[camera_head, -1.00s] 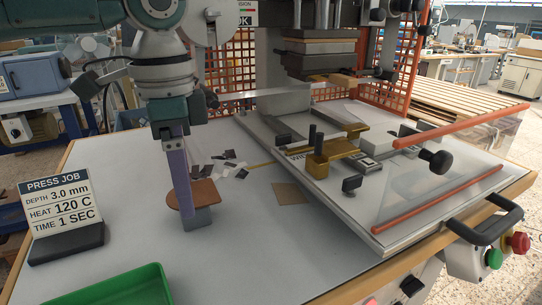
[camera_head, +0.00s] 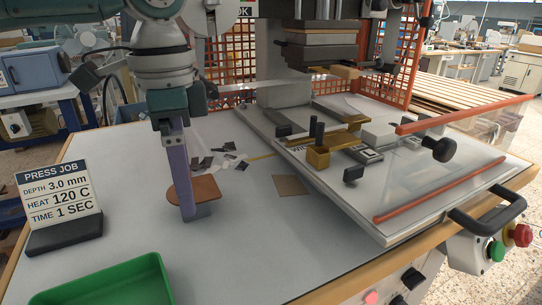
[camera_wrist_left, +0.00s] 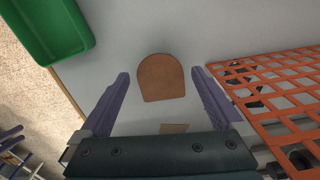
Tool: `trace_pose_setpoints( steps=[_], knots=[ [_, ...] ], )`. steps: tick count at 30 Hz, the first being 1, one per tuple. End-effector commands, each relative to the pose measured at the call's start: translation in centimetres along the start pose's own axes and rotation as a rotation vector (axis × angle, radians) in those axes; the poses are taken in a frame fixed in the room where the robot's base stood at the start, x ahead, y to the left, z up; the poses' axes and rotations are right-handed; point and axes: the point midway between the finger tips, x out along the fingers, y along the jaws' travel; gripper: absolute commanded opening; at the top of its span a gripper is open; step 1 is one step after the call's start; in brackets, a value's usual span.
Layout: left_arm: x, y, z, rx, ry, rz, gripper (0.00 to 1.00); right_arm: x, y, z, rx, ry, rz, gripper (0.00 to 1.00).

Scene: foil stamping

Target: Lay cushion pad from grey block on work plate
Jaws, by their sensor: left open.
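My left gripper (camera_head: 188,215) hangs point-down over the table at centre left. In the left wrist view its two purple fingers (camera_wrist_left: 160,76) are spread apart with nothing between them. A flat brown piece with one rounded end (camera_head: 205,191) lies just behind the fingers; it also shows whole in the left wrist view (camera_wrist_left: 162,77). A thin tan square (camera_head: 290,185) lies to its right. I cannot tell which is the cushion pad. A small grey shape at the fingers' foot may be fingertip or block. The pale work plate (camera_head: 410,185) is at the right. My right gripper is out of view.
A green tray (camera_head: 112,285) is at the front left, beside a press-job sign (camera_head: 62,205). Small dark and white scraps (camera_head: 222,158) lie behind the gripper. A brass fixture (camera_head: 318,155) stands on the plate under the press head (camera_head: 320,48). Orange mesh (camera_head: 390,75) stands behind. Front centre is clear.

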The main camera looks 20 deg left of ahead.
Motion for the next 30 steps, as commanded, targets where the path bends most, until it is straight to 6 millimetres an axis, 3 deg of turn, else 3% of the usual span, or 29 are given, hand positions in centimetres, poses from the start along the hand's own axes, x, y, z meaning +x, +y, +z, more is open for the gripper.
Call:
trace_pose_setpoints(
  steps=[1, 3, 12, 19, 23, 30],
  knots=[
    [0.6, -0.1, 0.0, 0.000, 0.002, -0.004, 1.00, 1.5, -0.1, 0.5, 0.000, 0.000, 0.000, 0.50],
    [-1.8, -0.1, -0.1, -0.002, 0.004, -0.003, 1.00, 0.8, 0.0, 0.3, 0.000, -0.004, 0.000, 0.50],
    [-8.1, 0.3, 0.1, -0.001, 0.003, -0.002, 1.00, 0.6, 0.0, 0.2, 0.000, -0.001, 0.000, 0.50],
    [-10.2, 0.3, 0.1, -0.056, 0.001, 0.001, 1.00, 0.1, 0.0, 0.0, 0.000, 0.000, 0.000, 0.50],
    [-10.7, 0.3, -0.1, -0.311, 0.001, 0.002, 1.00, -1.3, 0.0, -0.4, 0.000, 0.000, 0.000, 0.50],
    [-10.7, 0.1, -0.1, -1.085, 0.001, 0.004, 1.00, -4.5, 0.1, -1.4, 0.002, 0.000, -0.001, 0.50]
  ],
)
